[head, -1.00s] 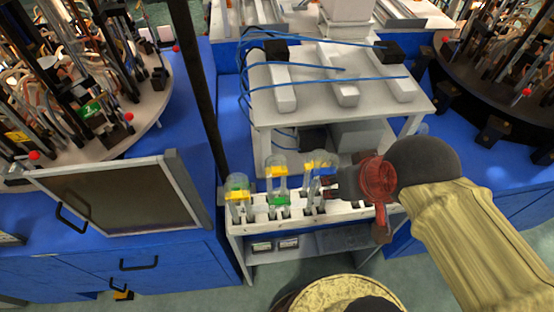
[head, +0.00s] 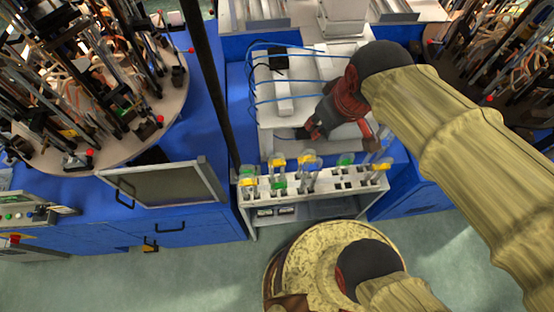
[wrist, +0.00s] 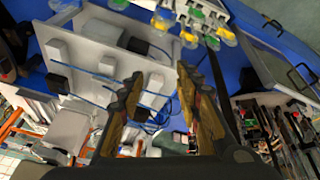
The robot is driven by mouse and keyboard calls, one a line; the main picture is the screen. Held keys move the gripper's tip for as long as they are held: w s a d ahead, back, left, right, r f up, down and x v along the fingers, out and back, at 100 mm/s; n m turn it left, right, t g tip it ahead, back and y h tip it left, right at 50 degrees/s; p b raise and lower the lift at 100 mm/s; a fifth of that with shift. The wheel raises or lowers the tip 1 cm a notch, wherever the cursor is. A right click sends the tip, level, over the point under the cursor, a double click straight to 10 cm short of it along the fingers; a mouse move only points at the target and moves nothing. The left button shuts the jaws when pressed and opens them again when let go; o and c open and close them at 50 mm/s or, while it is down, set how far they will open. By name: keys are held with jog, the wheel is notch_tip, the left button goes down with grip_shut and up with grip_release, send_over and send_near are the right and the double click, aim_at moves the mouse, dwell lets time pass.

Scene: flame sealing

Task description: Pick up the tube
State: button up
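Several clear tubes with yellow and green parts stand in a white rack (head: 322,203) in the lower middle of the head view. A green-topped tube (head: 344,165) is further right. In the wrist view, several tubes (wrist: 227,36) show at the top, beyond the fingertips. My gripper (head: 302,133) is above and behind the rack, over the white table. In the wrist view my gripper (wrist: 160,78) has its two fingers apart with nothing held between them.
The white table (head: 270,113) behind the rack carries blue cables (head: 290,83) and white blocks. A dark upright pole (head: 207,85) stands to its left. A crowded round carousel (head: 165,110) fills the upper left.

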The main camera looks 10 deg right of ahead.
jog(key=w+a+f+n+g, duration=0.1)
jog(key=w+a+f+n, duration=0.2)
jog(key=w+f+n, duration=0.1)
jog(key=n+g, duration=0.3)
jog(key=n, duration=0.5)
send_over(277, 154)
jog(key=f, duration=1.4)
jog(key=shift+d, duration=0.25)
jog(key=f, duration=0.2)
jog(key=f+n, duration=0.1)
jog(key=shift+a+f, duration=0.25)
jog(key=shift+f, duration=2.9)
grip_shut()
